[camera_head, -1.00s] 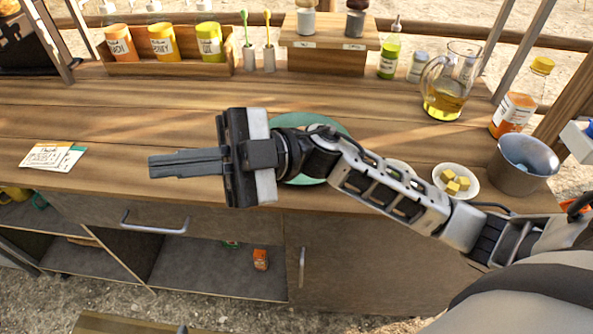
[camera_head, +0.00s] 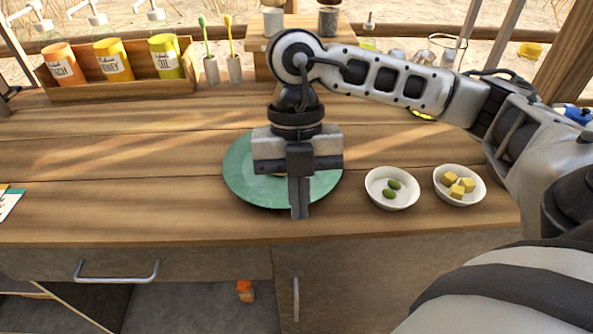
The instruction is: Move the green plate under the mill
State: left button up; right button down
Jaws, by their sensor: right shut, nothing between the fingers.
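The green plate (camera_head: 240,180) lies on the wooden counter at the middle, partly hidden behind my right gripper. My right gripper (camera_head: 300,214) points down over the plate's front part, its fingers shut and empty. I cannot tell whether the fingertips touch the plate. A small bit of something yellowish shows at the gripper's edge over the plate, mostly hidden. Two mill- or shaker-like items, a pale one (camera_head: 273,20) and a dark one (camera_head: 328,20), stand on a wooden box at the back, cut by the top edge. I cannot tell which is the mill. My left gripper is not in view.
White bowls with olives (camera_head: 378,200) and yellow cubes (camera_head: 476,192) stand right of the plate. A wooden rack (camera_head: 125,88) of labelled jars and two toothbrush-like items in cups stand at the back left. The counter's left middle (camera_head: 120,180) is clear.

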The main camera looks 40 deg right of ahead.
aim_at(271, 191)
jog(key=f, duration=0.1)
jog(key=w+f, duration=0.1)
jog(key=f, duration=0.1)
jog(key=shift+w+d, duration=0.2)
jog(key=shift+d, duration=0.2)
jog(key=shift+w+d+f, duration=0.1)
jog(key=shift+w+d, duration=0.2)
jog(key=shift+w, duration=0.25)
